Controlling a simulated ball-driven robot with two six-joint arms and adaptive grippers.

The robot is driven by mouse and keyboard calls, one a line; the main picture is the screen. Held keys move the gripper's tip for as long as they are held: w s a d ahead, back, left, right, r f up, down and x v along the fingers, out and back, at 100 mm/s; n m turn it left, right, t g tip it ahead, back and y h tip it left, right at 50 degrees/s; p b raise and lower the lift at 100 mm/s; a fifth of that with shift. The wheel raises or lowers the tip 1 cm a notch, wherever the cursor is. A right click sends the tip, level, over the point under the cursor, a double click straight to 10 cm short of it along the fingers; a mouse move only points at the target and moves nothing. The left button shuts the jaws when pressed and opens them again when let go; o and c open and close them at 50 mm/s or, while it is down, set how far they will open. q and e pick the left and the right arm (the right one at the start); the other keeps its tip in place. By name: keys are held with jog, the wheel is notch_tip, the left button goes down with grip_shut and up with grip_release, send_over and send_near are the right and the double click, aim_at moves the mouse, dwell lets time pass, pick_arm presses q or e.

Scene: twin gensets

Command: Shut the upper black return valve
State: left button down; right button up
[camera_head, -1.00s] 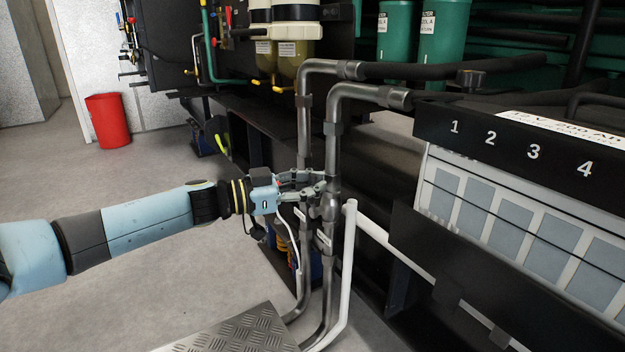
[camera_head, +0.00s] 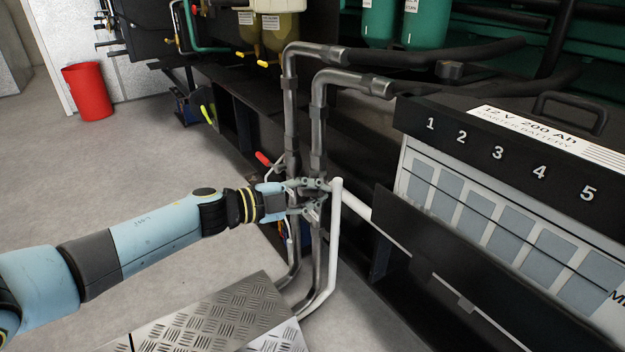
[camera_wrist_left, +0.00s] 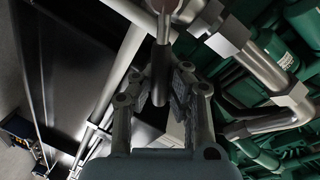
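Two grey metal pipes with elbows, the front one here (camera_head: 318,115), run down side by side in the head view. My left gripper (camera_head: 314,196) is in front of their vertical runs, with its fingers apart. In the left wrist view a dark valve lever (camera_wrist_left: 159,80) lies between the two fingers of my left gripper (camera_wrist_left: 162,85); its grey stem runs up to a dark reddish round part. I cannot tell whether the pads touch the lever. The valve body is hidden behind the gripper in the head view. My right gripper is not in view.
A red-handled valve (camera_head: 264,159) is just left of the pipes. A white pipe (camera_head: 334,235) stands close right of my gripper. A battery box (camera_head: 500,175) is at the right, a tread-plate step (camera_head: 215,315) below. Open floor lies at left, with a red bin (camera_head: 88,92).

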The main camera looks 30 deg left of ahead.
pick_arm(q)
jog(key=shift+s+d+f+m+y+b, duration=0.15)
jog(key=shift+f+m+y+b, duration=0.15)
jog(key=shift+f+m, duration=0.5)
jog(key=shift+s+d+f+m+y+b, duration=0.1)
jog(key=shift+f+m+y+b, duration=0.2)
jog(key=shift+f+m, duration=0.45)
jog(key=shift+s+d+f+m+y+b, duration=0.15)
jog(key=shift+f+m+y+b, duration=0.15)
jog(key=shift+f+m, duration=0.45)
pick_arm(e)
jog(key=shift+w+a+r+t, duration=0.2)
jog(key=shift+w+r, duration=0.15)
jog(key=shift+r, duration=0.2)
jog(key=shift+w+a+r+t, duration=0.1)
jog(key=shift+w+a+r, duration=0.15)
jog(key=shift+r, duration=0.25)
pick_arm(q)
jog(key=shift+a+r, duration=0.1)
jog(key=shift+r, duration=0.05)
jog(key=c, duration=1.4)
grip_release()
jog(key=shift+s+a+r, duration=0.1)
jog(key=shift+a+r, duration=0.05)
jog(key=shift+o, duration=0.6)
jog(key=shift+r, duration=0.1)
